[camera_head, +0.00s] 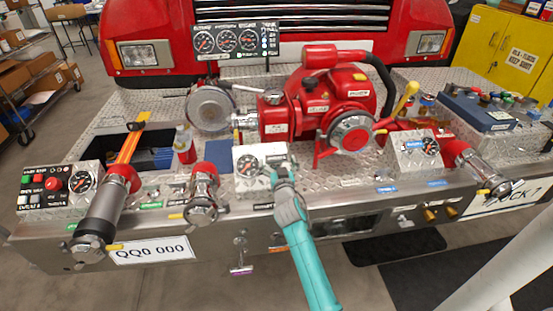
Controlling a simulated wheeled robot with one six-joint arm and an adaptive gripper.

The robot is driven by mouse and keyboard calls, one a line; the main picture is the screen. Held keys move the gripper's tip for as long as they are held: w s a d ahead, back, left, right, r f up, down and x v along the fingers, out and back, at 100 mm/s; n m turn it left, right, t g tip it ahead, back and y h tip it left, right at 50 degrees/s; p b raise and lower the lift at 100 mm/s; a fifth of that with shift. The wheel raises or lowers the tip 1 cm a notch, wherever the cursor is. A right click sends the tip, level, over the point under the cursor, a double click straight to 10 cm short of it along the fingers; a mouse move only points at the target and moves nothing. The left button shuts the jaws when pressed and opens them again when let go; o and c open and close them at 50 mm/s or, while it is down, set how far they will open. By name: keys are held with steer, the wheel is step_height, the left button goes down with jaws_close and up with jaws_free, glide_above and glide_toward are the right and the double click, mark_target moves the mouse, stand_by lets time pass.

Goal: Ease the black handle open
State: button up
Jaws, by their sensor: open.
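My teal arm reaches up from the bottom middle of the head view. My gripper (279,170) is at its upper end, in front of the silver gauge box (246,176) and just below the red pump (318,112). The gripper is open. Its fingers are small and dark here, and I see nothing held between them. I cannot pick out the black handle for certain. The gripper and wrist cover part of the bumper face and the right edge of the gauge box, so it may be hidden there. I cannot tell whether the gripper touches anything.
A silver outlet with a red collar (202,193) stands left of my gripper. A long grey nozzle (104,215) lies farther left. Another gauge box (418,152) and a yellow-knobbed lever (405,98) are to the right. The floor before the bumper is mostly clear.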

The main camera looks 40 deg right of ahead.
steer(key=shift+x, duration=0.9)
steer(key=c, duration=1.5)
steer(key=shift+s+a+r, duration=0.2)
steer(key=shift+s+r, duration=0.1)
steer(key=shift+r, duration=0.25)
steer(key=shift+s+a+r, duration=0.2)
steer(key=shift+s+r, duration=0.1)
steer(key=shift+r, duration=0.25)
steer(key=shift+c, duration=0.2)
steer(key=o, duration=1.5)
steer(key=shift+o, duration=0.2)
steer(key=v, duration=1.2)
